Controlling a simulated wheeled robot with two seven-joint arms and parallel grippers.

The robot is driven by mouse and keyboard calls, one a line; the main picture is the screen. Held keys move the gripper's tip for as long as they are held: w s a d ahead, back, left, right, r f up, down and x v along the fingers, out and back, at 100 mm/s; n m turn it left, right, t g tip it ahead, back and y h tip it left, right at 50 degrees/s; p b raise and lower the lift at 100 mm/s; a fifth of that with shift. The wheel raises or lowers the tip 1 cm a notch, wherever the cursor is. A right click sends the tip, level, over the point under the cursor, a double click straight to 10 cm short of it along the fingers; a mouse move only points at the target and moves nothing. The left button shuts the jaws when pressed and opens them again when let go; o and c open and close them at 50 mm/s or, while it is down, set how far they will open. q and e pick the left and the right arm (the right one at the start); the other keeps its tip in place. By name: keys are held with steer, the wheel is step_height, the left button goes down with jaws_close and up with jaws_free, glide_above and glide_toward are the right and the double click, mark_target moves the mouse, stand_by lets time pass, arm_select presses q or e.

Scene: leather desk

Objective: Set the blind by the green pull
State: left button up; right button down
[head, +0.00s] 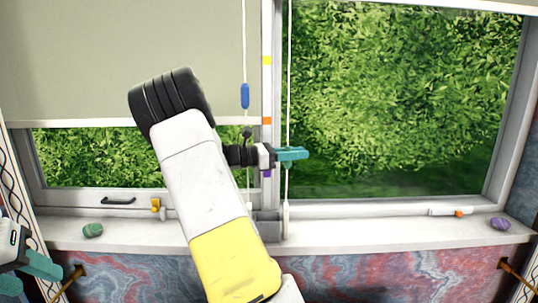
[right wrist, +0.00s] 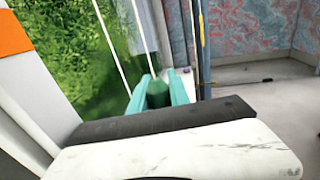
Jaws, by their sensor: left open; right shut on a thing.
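My right gripper (head: 291,154) is shut at the cord just right of the window's middle post. In the right wrist view, its teal fingers (right wrist: 160,95) close around the dark green pull (right wrist: 157,93), which hangs on a white cord. The fingers hide the pull in the head view. A beige blind (head: 120,60) covers the upper left pane; its bottom bar (head: 80,123) is about level with the orange mark (head: 267,121) on the post. A yellow mark (head: 267,60) is above and a purple mark (head: 267,173) below. My left gripper (head: 25,275) is open and empty at lower left.
A blue pull (head: 245,96) hangs on another cord left of the post. The sill (head: 380,230) holds a green stone (head: 92,230) at left and a purple stone (head: 500,224) at right. Latches sit on the lower frames. The right pane is mostly uncovered.

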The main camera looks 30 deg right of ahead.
step_height(320, 180, up, 9)
stand_by(0.3)
steer(key=c, duration=1.2)
jaws_free()
steer(key=shift+c, duration=0.2)
steer(key=v, duration=0.8)
